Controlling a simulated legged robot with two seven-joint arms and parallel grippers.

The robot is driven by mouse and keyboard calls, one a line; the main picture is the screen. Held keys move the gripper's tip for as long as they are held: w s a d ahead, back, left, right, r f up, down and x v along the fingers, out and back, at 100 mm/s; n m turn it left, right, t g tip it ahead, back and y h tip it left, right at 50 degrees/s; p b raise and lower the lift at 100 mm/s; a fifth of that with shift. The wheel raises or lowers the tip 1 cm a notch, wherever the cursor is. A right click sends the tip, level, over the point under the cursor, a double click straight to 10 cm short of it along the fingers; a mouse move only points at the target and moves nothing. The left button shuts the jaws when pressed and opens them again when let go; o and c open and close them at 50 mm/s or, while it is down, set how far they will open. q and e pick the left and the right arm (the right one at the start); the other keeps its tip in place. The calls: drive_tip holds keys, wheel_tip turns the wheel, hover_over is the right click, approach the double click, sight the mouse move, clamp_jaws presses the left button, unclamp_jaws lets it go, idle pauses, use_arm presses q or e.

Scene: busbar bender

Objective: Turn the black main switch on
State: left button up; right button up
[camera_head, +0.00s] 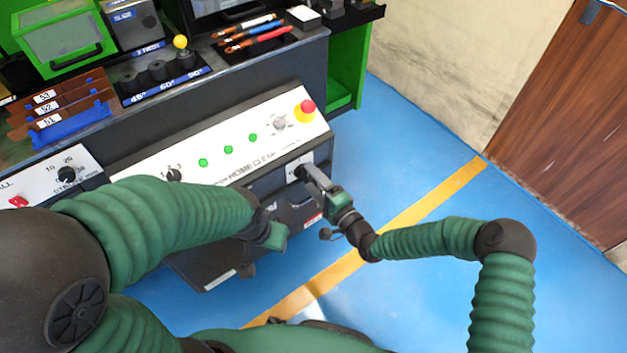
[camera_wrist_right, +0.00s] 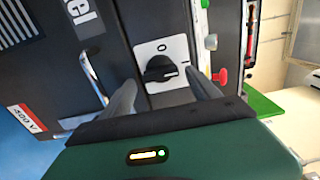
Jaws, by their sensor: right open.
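The black main switch (camera_wrist_right: 160,68) is a rotary knob on a white plate (camera_wrist_right: 160,48) marked O and I, in the right wrist view. Its handle lies roughly across the picture. My right gripper (camera_wrist_right: 163,92) is open, with one grey finger on each side below the knob; I cannot tell if either touches it. In the head view my right gripper (camera_head: 313,177) is at the plate on the dark front panel, largely covering the switch. My left gripper (camera_head: 272,237) hangs in front of the machine, left of the right one; its jaws are not clear.
A white control panel (camera_head: 222,138) above the switch carries green buttons, knobs and a red emergency stop (camera_head: 307,106) on yellow. A metal handle (camera_wrist_right: 88,78) is left of the switch in the wrist view. Blue floor (camera_head: 420,130) to the right is clear.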

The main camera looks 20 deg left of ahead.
drive_tip(key=shift+s, duration=0.1)
drive_tip(key=p+v, duration=0.5)
drive_tip(key=v, duration=1.1)
drive_tip(key=shift+s+d, duration=0.25)
drive_tip(key=shift+d, duration=0.1)
drive_tip(key=shift+f, duration=0.1)
